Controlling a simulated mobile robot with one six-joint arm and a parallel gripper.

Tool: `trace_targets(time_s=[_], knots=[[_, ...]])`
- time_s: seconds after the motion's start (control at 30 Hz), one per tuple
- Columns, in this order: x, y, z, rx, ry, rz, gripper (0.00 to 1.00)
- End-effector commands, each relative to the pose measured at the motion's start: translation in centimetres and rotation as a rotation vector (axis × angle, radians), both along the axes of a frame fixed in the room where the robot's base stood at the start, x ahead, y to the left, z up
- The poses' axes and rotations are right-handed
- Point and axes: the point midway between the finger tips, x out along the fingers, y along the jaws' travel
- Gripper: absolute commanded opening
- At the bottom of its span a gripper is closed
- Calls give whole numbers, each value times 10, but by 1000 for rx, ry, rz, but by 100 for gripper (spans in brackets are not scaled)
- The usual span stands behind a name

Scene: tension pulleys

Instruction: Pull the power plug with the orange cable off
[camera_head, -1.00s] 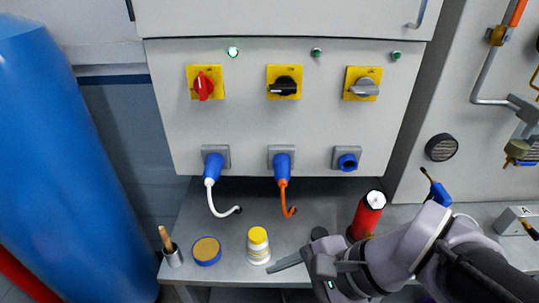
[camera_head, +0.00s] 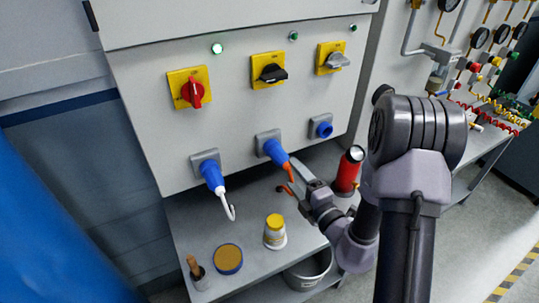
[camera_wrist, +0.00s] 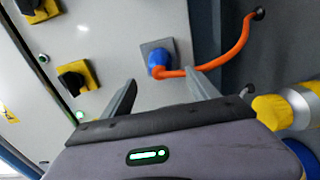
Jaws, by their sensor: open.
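The blue power plug with the orange cable (camera_head: 274,151) sits in the middle socket of the grey panel. Its orange cable (camera_wrist: 232,50) leaves the plug and bends away to a hole; it also shows beside my fingers in the head view. My gripper (camera_wrist: 162,82) is open with nothing between its fingers. In the wrist view the blue plug (camera_wrist: 157,58) lies ahead of the gap between the fingertips, and the cable passes close to the right fingertip. I cannot tell whether they touch. In the head view my gripper (camera_head: 297,174) is just right of and below the plug.
A blue plug with a white cable (camera_head: 212,175) is in the left socket; the right socket (camera_head: 320,127) is empty. Red (camera_head: 192,93), black (camera_head: 270,73) and grey switches sit above. A yellow-capped bottle (camera_head: 274,233), a round tin (camera_head: 228,259) and a red cylinder (camera_head: 347,170) stand on the shelf.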

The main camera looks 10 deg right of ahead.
Motion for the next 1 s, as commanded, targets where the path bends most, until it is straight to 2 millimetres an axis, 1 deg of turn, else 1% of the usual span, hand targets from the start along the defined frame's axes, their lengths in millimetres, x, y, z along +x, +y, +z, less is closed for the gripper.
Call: trace_targets(time_s=[0.27,0.37,0.47,0.8,1.0], knots=[[0,0,0,-1,0,1,69],[5,2,1,-2,-1,2,69],[15,6,2,-3,-1,5,69],[63,22,4,-3,0,4,69],[81,28,2,-3,-1,4,69]])
